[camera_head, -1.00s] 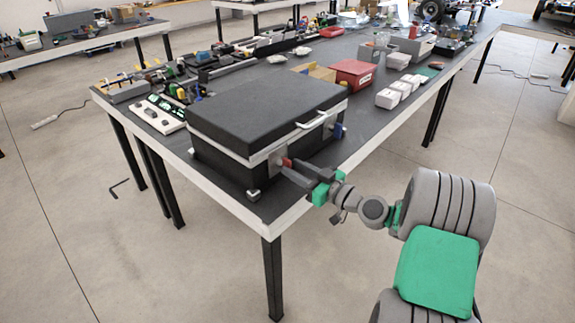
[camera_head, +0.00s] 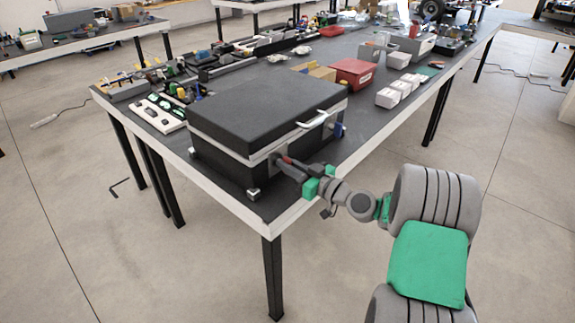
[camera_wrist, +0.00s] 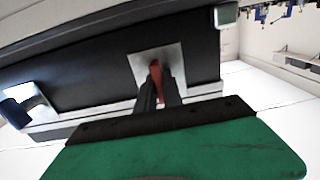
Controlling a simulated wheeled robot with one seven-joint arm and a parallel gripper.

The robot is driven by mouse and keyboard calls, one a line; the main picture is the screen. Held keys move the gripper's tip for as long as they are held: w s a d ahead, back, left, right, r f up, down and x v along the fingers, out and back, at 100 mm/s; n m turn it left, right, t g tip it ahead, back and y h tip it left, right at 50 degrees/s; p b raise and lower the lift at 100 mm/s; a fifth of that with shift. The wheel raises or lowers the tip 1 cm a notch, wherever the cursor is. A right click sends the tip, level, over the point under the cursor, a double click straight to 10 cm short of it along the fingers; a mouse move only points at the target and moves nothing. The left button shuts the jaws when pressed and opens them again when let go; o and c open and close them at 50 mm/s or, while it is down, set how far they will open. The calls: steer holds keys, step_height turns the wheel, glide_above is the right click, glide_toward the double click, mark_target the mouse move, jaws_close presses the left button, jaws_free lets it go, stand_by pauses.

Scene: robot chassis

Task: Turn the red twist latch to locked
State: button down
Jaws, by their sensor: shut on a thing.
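The red twist latch (camera_wrist: 156,70) sits on a square metal plate (camera_wrist: 142,60) on the front face of the black case. In the wrist view my gripper (camera_wrist: 160,92) is shut on the red latch, one dark finger on each side of it. In the head view my gripper (camera_head: 284,165) reaches the case front near its left part, and only a little red shows between the fingers. The fingers cover much of the latch, so its exact angle is hard to read.
The black case (camera_head: 265,105) stands on the dark table near its front corner. A blue latch (camera_head: 338,130) is on the case's right part, with a pale handle (camera_head: 313,119) between. A red box (camera_head: 354,72) and white boxes (camera_head: 388,97) stand behind to the right.

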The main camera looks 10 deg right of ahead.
steer(key=shift+m, duration=0.3)
steer(key=m, duration=0.3)
steer(key=shift+w+d+m, duration=0.1)
steer(key=shift+m, duration=0.2)
steer(key=m+p, duration=0.1)
steer(key=m, duration=0.3)
steer(key=m+p, duration=0.2)
steer(key=m, duration=0.3)
steer(key=shift+d+m+p, duration=0.1)
steer(key=shift+m+p, duration=0.3)
steer(key=shift+w+f+m+p, duration=0.15)
steer(key=shift+m+p, duration=0.3)
steer(key=shift+m, duration=0.5)
steer(key=shift+s+f+m+p, duration=0.1)
steer(key=shift+m+p, duration=0.3)
steer(key=shift+m, duration=0.55)
steer(key=c, duration=1.5)
jaws_free()
steer(key=shift+d, duration=0.1)
